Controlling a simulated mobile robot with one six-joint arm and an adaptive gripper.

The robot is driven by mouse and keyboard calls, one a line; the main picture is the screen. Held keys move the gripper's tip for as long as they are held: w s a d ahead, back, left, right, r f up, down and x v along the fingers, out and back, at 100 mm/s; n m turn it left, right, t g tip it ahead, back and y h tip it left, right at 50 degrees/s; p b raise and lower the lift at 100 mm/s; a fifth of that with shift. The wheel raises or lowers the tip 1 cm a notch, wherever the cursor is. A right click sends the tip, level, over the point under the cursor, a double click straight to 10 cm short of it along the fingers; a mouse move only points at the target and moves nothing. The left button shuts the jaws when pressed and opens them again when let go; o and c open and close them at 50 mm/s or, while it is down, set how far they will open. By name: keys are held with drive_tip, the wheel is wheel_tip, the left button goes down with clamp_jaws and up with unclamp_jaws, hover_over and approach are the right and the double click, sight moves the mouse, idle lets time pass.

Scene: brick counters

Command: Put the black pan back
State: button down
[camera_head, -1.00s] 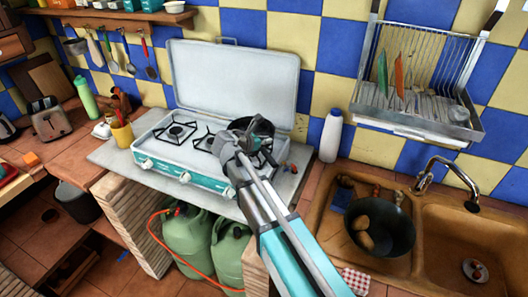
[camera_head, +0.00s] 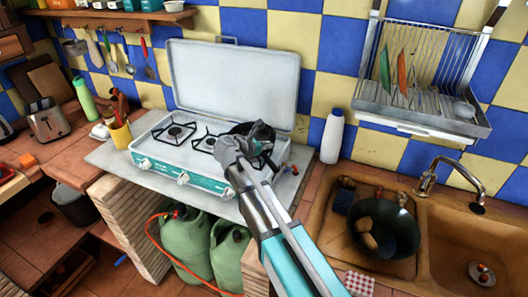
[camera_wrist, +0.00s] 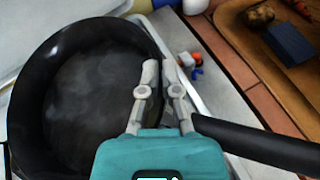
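The black pan (camera_wrist: 85,100) fills the left of the wrist view, round and empty, with its dark handle (camera_wrist: 255,143) pointing right. In the head view it is mostly hidden behind my gripper (camera_head: 245,140), over the right side of the stove (camera_head: 160,150). In the wrist view my gripper (camera_wrist: 161,65) has its fingers close together at the pan's rim near the handle, with the rim between them. I cannot tell whether the pan rests on a burner or is slightly raised.
The stove's lid (camera_head: 235,80) stands open behind. A white bottle (camera_head: 332,137) stands to the right. A dark wok (camera_head: 388,238) with potatoes lies in the sink (camera_head: 425,225). A dish rack (camera_head: 425,85) hangs above. The stove's left burners are clear.

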drive_tip(key=shift+f, duration=0.5)
drive_tip(key=shift+f+b, duration=0.3)
drive_tip(key=shift+b, duration=0.25)
drive_tip(key=c, duration=0.8)
unclamp_jaws()
drive_tip(key=shift+r, duration=0.25)
drive_tip(key=shift+r+p, duration=0.15)
drive_tip(key=shift+p, duration=0.25)
drive_tip(key=p+v, duration=0.4)
drive_tip(key=v, duration=0.8)
drive_tip(key=shift+p, duration=0.3)
